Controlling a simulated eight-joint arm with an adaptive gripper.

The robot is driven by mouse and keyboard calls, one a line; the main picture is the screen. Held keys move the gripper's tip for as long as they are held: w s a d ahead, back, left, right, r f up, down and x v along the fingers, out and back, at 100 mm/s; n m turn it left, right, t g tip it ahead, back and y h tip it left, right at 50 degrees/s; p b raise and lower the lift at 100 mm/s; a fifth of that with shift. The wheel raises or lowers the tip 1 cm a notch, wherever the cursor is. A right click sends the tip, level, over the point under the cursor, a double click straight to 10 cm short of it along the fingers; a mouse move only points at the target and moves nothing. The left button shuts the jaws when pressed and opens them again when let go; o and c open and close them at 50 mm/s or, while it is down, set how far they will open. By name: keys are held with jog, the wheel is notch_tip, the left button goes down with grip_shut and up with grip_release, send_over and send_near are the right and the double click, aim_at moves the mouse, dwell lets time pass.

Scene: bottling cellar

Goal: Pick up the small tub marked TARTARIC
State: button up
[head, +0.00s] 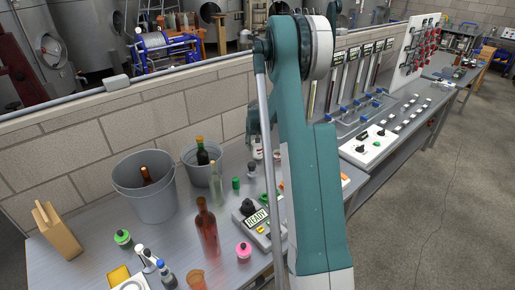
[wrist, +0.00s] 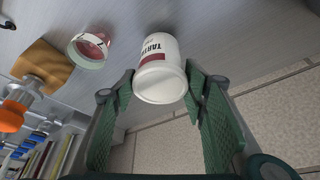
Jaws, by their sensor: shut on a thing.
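The small white tub (wrist: 161,66) has a red band and dark lettering that begins "TARTAR"; the rest is turned out of sight. In the wrist view my gripper (wrist: 160,84) has its two green pads on either side of the tub, shut on it. Whether the tub touches the table is hard to tell. In the head view my arm hides most of the gripper, and a small pale patch (head: 257,153) below it may be the tub.
A clear jar with reddish contents (wrist: 90,47) and a wooden block (wrist: 43,65) are near the tub. In the head view, a large bucket (head: 150,206), a red bottle (head: 206,230), a pink-lidded tub (head: 243,251) and a READY-display device (head: 257,222) crowd the bench beside a block wall (head: 105,140).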

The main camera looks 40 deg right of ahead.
jog(key=shift+r, duration=4)
